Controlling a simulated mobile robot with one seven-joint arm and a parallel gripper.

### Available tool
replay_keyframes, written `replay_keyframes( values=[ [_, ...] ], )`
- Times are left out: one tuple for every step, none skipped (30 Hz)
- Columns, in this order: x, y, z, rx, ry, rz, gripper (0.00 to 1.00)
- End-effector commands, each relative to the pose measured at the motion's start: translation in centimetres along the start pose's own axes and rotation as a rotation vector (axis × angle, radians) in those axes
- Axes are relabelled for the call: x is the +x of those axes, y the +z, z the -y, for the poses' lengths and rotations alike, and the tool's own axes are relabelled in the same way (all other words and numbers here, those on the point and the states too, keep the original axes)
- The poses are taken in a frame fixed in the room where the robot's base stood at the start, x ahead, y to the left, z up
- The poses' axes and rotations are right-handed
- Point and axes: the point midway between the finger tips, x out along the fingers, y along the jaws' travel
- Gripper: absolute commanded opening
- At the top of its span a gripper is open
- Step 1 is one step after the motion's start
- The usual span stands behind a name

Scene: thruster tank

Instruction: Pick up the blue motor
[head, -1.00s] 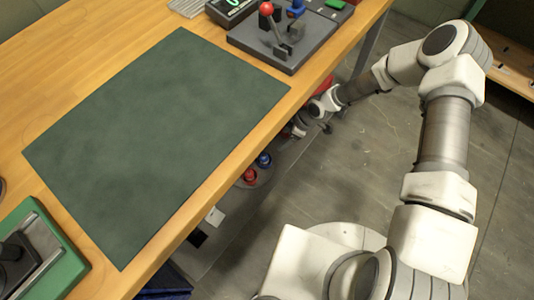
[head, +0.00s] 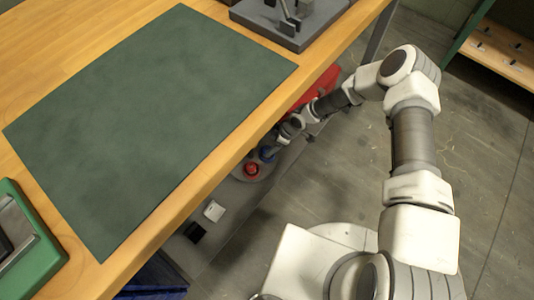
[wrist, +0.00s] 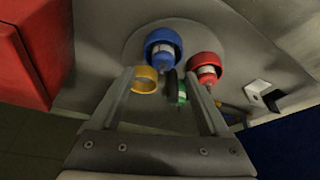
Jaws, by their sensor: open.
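The blue motor (wrist: 163,44) is in the wrist view, past the fingertips and roughly in line with the gap between them. It has a blue round rim and a pale body. In the head view a small part of the blue motor (head: 266,154) shows low beside the bench, close to my gripper (head: 280,142). In the wrist view my gripper (wrist: 158,78) is open, with nothing clearly held between its two fingers. The red motor (wrist: 206,66) is right of the blue one, near the right finger; it also shows in the head view (head: 251,169).
A yellow ring (wrist: 145,80) and a green part (wrist: 182,94) lie around the fingers. A red box (wrist: 28,55) stands at left and a small white block (wrist: 257,87) at right. The bench top (head: 222,172) with its dark green mat (head: 150,120) overhangs this low area.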

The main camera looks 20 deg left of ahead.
Motion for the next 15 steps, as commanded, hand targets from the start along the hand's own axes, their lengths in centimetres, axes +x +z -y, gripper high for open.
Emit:
replay_keyframes(
  values=[
    [1.2, 0.1, 0.3, -0.001, -0.002, 0.0, 0.79],
    [1.7, 0.1, 0.4, -0.001, -0.001, 0.0, 0.79],
    [2.3, 0.1, 0.5, -0.002, -0.001, 0.0, 0.79],
    [2.8, 0.1, 0.5, 0.0, -0.001, -0.001, 0.79],
    [3.3, 0.1, 0.5, 0.001, -0.001, -0.001, 0.79],
    [3.7, 0.1, 0.5, 0.001, 0.0, -0.001, 0.79],
    [3.9, 0.1, 0.4, 0.001, 0.001, -0.001, 0.79],
    [4.0, 0.1, 0.4, 0.001, 0.001, 0.0, 0.79],
    [4.0, 0.1, 0.4, 0.001, 0.001, 0.0, 0.79],
    [4.0, 0.0, 0.4, 0.001, 0.002, 0.0, 0.79],
    [3.9, 0.0, 0.4, 0.001, 0.001, 0.0, 0.79],
    [3.9, 0.0, 0.4, 0.001, 0.001, 0.0, 0.79],
    [3.9, 0.0, 0.4, 0.001, 0.001, 0.0, 0.79],
    [3.9, 0.0, 0.4, 0.001, 0.001, 0.0, 0.79],
    [3.9, 0.0, 0.4, 0.001, 0.001, 0.0, 0.74]
  ],
)
